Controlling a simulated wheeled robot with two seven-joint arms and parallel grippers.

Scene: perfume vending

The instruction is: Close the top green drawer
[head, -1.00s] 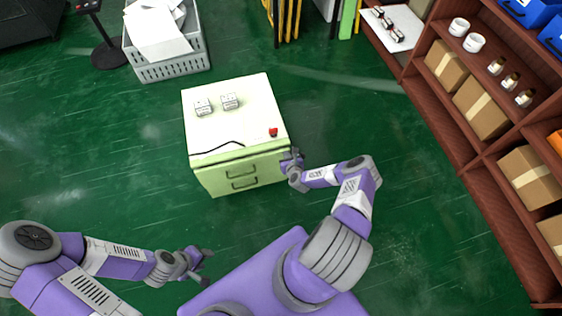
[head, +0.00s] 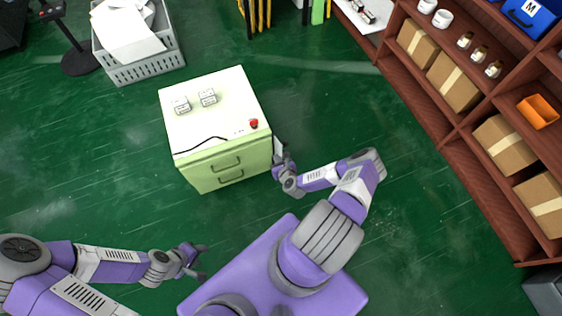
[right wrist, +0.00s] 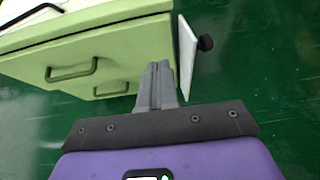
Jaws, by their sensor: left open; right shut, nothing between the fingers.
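The green cabinet (head: 223,172) with a pale top stands on the floor in the head view. Its top drawer (head: 225,158) has a dark handle and sits above a second drawer (head: 232,180). In the right wrist view the top drawer's front (right wrist: 100,58) seems to overhang the lower one; how far it stands out I cannot tell. My right gripper (head: 281,165) is shut and empty by the front right corner of the cabinet. Its fingertips (right wrist: 158,70) overlap the green front; contact is unclear. My left gripper (head: 202,261) is open, away from the cabinet.
A white plate with a black knob (right wrist: 188,55) juts out at the cabinet's right side. Small white boxes (head: 208,97) and a red button (head: 254,124) are on top. A brown shelf (head: 455,150) stands at right, a grey crate (head: 145,69) at back left. Floor between is clear.

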